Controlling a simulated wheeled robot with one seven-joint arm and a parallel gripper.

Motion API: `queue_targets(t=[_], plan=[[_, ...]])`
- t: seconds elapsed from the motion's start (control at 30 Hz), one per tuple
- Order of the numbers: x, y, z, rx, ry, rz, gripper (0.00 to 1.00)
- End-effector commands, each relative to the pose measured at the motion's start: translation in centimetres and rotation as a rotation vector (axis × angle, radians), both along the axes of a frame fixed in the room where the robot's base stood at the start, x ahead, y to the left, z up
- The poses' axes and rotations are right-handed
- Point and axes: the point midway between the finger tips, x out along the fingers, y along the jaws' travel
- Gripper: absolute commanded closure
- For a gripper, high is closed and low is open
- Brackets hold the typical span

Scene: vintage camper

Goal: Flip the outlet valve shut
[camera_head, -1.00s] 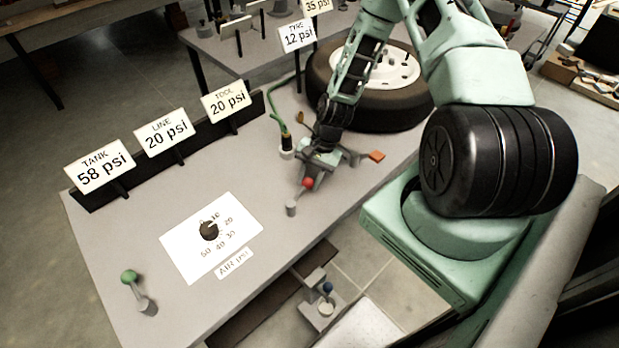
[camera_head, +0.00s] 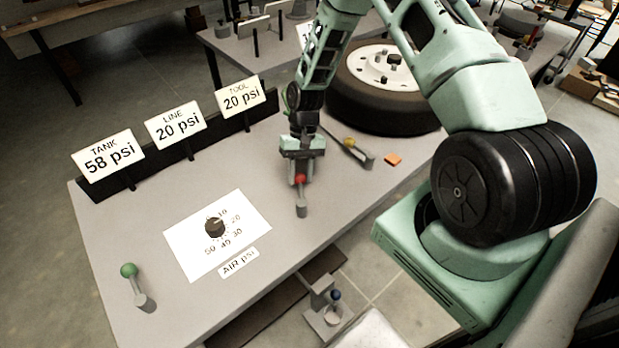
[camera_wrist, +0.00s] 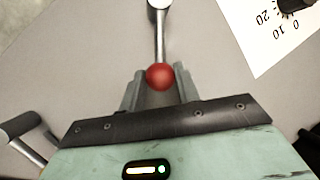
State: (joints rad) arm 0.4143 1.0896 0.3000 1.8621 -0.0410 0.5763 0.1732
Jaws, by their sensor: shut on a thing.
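A small lever with a red ball knob (camera_head: 300,179) stands on a grey post (camera_head: 301,208) near the front edge of the grey bench. My gripper (camera_head: 299,175) reaches down from behind and is shut on the red knob. In the wrist view the red knob (camera_wrist: 160,76) sits between the two fingers, and its metal stem (camera_wrist: 160,38) runs up the picture to the pivot. A second lever with a green ball knob (camera_head: 128,271) stands at the bench's left front, apart from my gripper. No label marks either lever as the outlet valve.
A black dial (camera_head: 215,227) on a white card is left of my gripper. Signs read TANK 58 psi (camera_head: 108,155), LINE 20 psi (camera_head: 175,125) and TOOL 20 psi (camera_head: 240,98). A tyre (camera_head: 385,100) lies behind. An orange block (camera_head: 393,160) is to the right.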

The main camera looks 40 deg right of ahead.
Motion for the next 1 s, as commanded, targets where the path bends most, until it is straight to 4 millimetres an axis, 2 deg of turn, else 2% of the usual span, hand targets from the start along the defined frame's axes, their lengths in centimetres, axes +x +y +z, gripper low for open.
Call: queue_targets(t=[0.2,0.5,0.73,1.0], plan=[[1.1,1.8,-0.2,0.000,-0.004,0.209,1.00],[1.7,3.8,-0.1,-0.001,-0.004,0.451,1.00],[1.8,4.9,0.0,-0.001,-0.005,0.572,1.00],[1.8,5.5,0.1,0.001,-0.004,0.635,1.00]])
